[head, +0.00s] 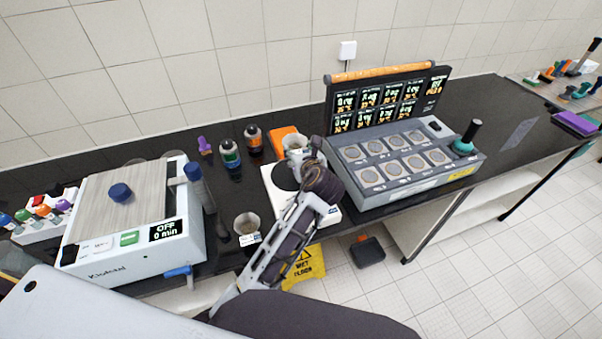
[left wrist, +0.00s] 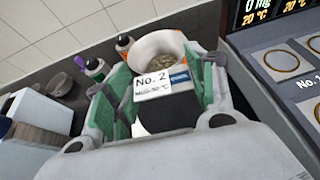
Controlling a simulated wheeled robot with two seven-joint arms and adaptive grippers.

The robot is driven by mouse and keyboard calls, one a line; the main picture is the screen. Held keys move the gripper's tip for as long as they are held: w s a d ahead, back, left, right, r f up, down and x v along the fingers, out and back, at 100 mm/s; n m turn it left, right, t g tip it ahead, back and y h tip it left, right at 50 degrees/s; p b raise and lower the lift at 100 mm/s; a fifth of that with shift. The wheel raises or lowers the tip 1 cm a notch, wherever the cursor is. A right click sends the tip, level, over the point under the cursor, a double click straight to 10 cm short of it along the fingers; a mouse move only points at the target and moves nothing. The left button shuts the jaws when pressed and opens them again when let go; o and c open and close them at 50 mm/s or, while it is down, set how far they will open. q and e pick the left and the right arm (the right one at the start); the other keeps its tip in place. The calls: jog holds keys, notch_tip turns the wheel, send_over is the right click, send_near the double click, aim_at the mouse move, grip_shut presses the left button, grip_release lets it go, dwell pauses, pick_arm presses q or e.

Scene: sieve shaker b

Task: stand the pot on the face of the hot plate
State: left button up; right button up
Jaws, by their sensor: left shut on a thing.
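The white pot (left wrist: 158,50), labelled No. 2, is between the green finger pads of my left gripper (left wrist: 155,82). It is upright or nearly so, with grainy matter inside. In the head view the pot (head: 297,143) shows just beyond my left gripper (head: 308,160). The hot plate (head: 324,215) is a white box with a round black face (head: 284,177), partly hidden by my left arm. The pot appears over or behind the far part of the face. I cannot tell whether its base touches it. My right gripper is not in view.
A second pot (head: 247,224) with a label stands left of the hot plate. A sieve shaker (head: 128,215) is farther left. A grey block with several wells and a display (head: 410,165) stands close on the right. Bottles (head: 230,154) and an orange item (head: 283,138) are behind.

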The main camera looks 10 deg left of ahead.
pick_arm(q)
jog(key=shift+d+r, duration=0.1)
jog(key=shift+r, duration=0.05)
jog(key=shift+s+a+n+g+y, duration=0.3)
jog(key=shift+s+a+n+y, duration=0.1)
jog(key=shift+n+y, duration=0.1)
jog(key=shift+f+b, duration=2.6)
jog(key=shift+f, duration=0.45)
jog(key=shift+f, duration=0.1)
